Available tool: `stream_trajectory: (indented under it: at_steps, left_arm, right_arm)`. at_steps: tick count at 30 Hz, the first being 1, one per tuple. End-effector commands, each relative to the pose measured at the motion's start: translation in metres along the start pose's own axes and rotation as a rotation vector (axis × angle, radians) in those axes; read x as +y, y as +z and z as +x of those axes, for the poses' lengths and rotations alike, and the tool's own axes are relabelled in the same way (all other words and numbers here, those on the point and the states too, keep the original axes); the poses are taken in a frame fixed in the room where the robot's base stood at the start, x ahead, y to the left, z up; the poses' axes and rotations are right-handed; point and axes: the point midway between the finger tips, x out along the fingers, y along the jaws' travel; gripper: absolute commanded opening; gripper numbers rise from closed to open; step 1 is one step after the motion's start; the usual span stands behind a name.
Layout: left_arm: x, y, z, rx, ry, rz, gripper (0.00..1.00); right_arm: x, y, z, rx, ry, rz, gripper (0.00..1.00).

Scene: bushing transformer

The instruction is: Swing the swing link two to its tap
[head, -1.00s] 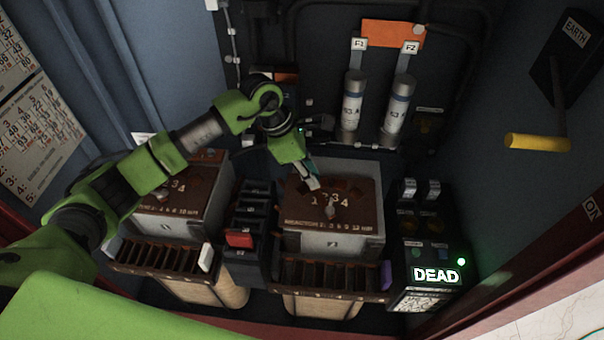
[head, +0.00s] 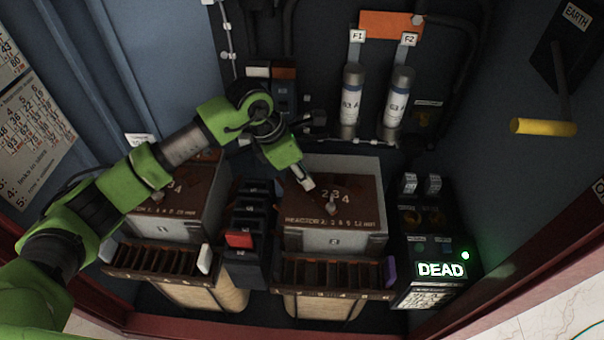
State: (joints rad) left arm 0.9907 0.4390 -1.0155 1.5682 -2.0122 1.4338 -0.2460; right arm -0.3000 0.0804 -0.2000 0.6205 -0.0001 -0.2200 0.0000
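Swing link two (head: 332,204) is a small pale metal lever on the brown sloping top of the reactor 2 box (head: 300,214). Tap numbers are printed in an arc behind it; 2, 3 and 4 can be read. Which tap it points at is too small to tell. My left gripper (head: 308,184) reaches down over the left part of this top, left of and behind the link, apparently apart from it. Its fingertips look close together, but their opening is not clear. It covers the area around tap 1. My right gripper is not in view.
A similar reactor box (head: 165,228) with its own link stands at the left. Black stacked blocks with a red one (head: 239,239) fill the gap between. Two fuse tubes (head: 397,104) stand behind. A lit DEAD indicator (head: 441,269) is at the right.

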Motion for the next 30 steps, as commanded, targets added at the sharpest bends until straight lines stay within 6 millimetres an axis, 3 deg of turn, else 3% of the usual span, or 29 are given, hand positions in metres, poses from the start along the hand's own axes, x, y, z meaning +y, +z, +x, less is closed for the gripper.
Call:
stream_trajectory:
  at_steps: [1, 2, 14, 17, 30]
  left_arm:
    - [0.001, 0.000, -0.001, 0.000, 0.001, -0.002, 0.30]
    - [0.001, 0.000, -0.001, 0.000, 0.001, -0.002, 0.37]
    - [0.001, 0.000, -0.004, 0.000, 0.001, 0.000, 0.37]
    - [0.001, 0.000, -0.015, -0.002, 0.002, 0.001, 0.37]
    - [0.001, 0.000, -0.102, -0.001, 0.004, 0.000, 0.37]
  right_arm:
    - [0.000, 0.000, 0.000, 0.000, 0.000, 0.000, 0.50]
    - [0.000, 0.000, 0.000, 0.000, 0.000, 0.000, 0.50]
    - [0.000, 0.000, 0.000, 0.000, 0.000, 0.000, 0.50]
    - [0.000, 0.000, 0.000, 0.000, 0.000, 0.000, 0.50]
    - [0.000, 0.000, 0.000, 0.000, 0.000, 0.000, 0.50]
